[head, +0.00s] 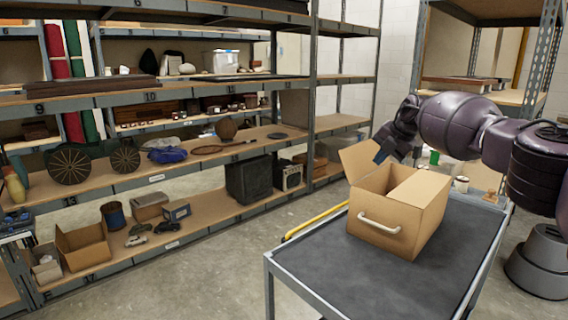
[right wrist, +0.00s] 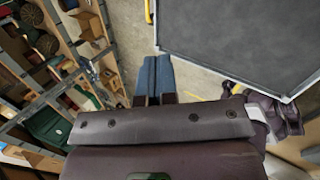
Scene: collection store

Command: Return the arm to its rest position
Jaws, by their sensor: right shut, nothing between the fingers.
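My right arm comes in from the right in the head view and bends back behind the open cardboard box. My right gripper (head: 384,154) is by the box's raised left flap, which partly hides it. In the right wrist view its two blue fingers (right wrist: 153,72) are together, with nothing between them. They show over the floor beside the cart's dark top (right wrist: 235,40). From these views I cannot tell whether the gripper touches the flap. My left gripper is not in the head view.
The cardboard box (head: 424,208) with a white handle stands on the grey-topped cart (head: 340,270), flaps open. A yellow bar (head: 315,221) runs along the cart's left side. Loaded shelves (head: 150,184) fill the left and back; another rack stands behind my arm. Concrete floor between is clear.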

